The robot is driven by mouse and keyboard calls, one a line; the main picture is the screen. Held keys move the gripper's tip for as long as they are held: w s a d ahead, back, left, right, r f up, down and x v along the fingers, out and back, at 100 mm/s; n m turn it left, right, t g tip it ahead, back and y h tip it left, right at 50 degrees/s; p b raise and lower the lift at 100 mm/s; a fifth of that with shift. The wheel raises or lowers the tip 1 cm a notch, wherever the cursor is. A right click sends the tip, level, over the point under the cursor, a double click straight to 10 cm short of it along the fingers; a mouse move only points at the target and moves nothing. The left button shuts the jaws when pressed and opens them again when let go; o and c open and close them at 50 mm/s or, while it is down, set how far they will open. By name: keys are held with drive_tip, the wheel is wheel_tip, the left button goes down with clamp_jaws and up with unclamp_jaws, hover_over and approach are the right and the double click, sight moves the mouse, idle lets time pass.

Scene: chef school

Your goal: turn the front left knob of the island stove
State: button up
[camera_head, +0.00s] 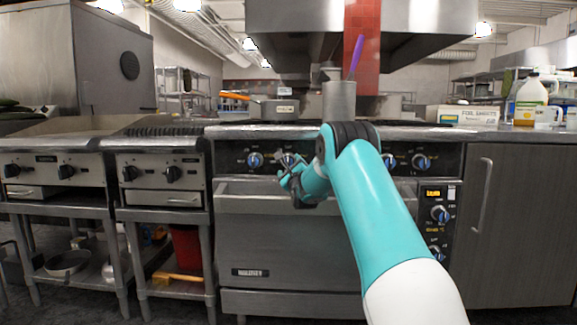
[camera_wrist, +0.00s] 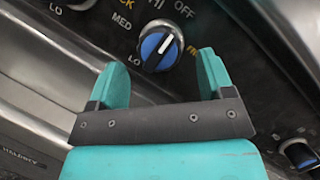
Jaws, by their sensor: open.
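The island stove (camera_head: 290,240) has a black panel with blue-faced knobs. In the head view my gripper (camera_head: 290,176) is in front of the second knob from the left (camera_head: 288,160), partly covering it. In the wrist view that knob (camera_wrist: 160,49) lies beyond and between the two teal fingertips of my open gripper (camera_wrist: 162,62), with no contact visible. Its white pointer line aims up and slightly right, towards OFF. Print at its right edge is cut off by a finger. The leftmost knob (camera_head: 255,160) is a little farther left.
A metal handle bar (camera_head: 250,200) runs across the oven door below the panel. A metal pot (camera_head: 339,101) with a purple-handled utensil and an orange-handled pan (camera_head: 279,109) stand on the stove. Two more knobs (camera_head: 389,161) (camera_head: 421,162) sit right of my arm.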

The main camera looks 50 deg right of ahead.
sight(290, 165)
drive_tip(key=shift+x, duration=2.1)
drive_tip(key=c, duration=0.9)
